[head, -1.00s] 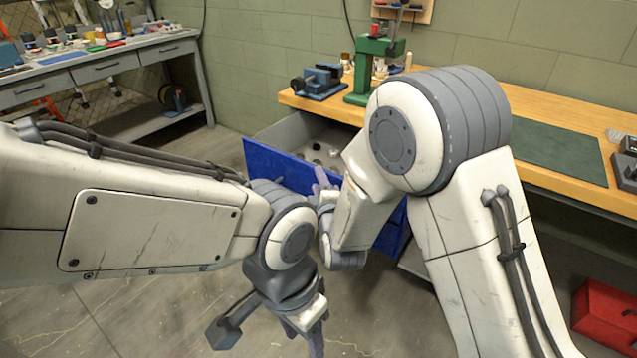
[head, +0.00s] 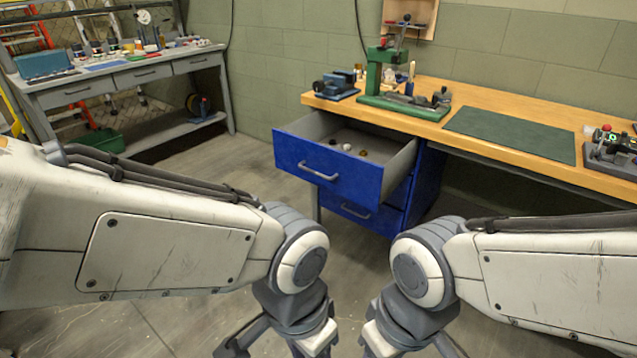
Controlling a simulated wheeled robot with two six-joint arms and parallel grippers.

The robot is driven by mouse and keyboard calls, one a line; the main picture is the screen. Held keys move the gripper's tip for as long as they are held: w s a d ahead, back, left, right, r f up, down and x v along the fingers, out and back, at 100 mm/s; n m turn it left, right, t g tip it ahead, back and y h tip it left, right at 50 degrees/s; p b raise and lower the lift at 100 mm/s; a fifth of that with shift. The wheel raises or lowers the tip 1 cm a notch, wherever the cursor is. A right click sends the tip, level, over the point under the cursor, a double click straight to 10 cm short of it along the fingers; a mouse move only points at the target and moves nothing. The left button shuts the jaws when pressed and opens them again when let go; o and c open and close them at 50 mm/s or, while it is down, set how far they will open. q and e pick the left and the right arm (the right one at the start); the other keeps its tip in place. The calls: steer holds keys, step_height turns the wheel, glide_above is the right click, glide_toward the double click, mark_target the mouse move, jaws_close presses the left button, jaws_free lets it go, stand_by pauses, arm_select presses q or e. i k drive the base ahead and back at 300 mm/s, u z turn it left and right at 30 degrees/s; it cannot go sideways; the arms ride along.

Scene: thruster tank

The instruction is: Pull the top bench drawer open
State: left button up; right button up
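The blue top bench drawer (head: 320,177) is pulled well out from under the wooden workbench (head: 500,105). Its grey inside shows, with several small parts on its floor. Its grey bar handle (head: 319,173) is free, with no gripper on it. The lower blue drawer (head: 360,213) looks shut. My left gripper and my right gripper hang low at the bottom edge, in front of the bench and apart from the drawer. Their fingertips are cut off by the picture edge, so their state does not show.
A green press (head: 383,75), a blue vise (head: 335,86) and a green mat (head: 512,134) are on the bench top. A grey side table (head: 120,75) stands at the left. Bare floor lies in front of the open drawer.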

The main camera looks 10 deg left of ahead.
mark_target(301, 149)
steer(key=u, duration=0.4)
steer(key=i, duration=0.85)
steer(key=z, duration=0.2)
